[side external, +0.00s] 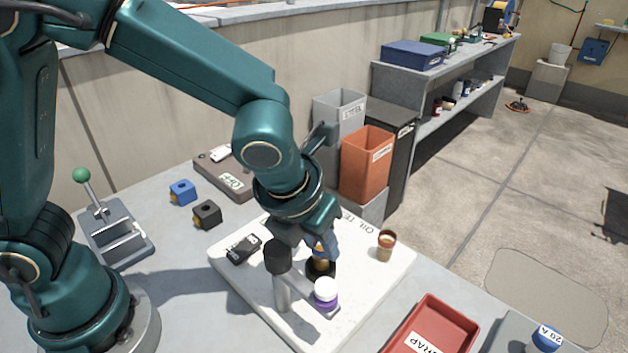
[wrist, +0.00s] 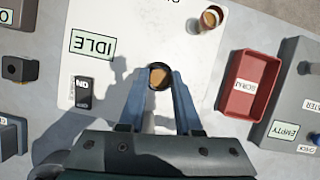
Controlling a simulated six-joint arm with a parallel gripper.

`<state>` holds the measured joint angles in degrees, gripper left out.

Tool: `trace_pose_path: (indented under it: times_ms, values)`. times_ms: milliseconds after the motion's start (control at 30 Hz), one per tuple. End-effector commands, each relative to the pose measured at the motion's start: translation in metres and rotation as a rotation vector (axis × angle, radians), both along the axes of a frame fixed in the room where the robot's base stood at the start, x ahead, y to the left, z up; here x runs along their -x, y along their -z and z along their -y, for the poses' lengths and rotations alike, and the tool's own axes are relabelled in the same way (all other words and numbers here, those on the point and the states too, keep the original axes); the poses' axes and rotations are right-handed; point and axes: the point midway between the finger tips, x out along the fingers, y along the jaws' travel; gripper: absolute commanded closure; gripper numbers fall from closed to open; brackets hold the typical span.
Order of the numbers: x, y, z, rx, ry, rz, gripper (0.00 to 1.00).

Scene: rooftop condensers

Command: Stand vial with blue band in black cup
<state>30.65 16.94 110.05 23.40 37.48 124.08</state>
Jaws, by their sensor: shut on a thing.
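My gripper (side external: 320,248) points down over the white board and is shut on a small vial with an amber-brown body (side external: 320,262). The black cup (side external: 320,271) is right at the vial's lower end; I cannot tell whether the vial rests on its bottom. In the wrist view, the amber vial (wrist: 159,77) shows inside a dark ring, between the fingertips (wrist: 160,84). A bluish patch shows by the fingers, but I cannot tell the band from finger colour. A white-topped thing with a purple band (side external: 326,292) stands just in front of the cup.
A grey post with a black top (side external: 282,270) stands close left of the cup. A brown cup-like vessel (side external: 386,245) stands at the board's right. A black switch (side external: 243,248) lies left. A red scrap tray (side external: 432,335) is front right.

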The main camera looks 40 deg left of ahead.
Motion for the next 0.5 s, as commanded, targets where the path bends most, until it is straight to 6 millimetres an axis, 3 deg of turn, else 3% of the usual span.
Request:
trace_pose_path:
  times_ms: [500]
  values:
    - [0.0005,0.0085,-0.0002,-0.002,0.001,-0.001,1.00]
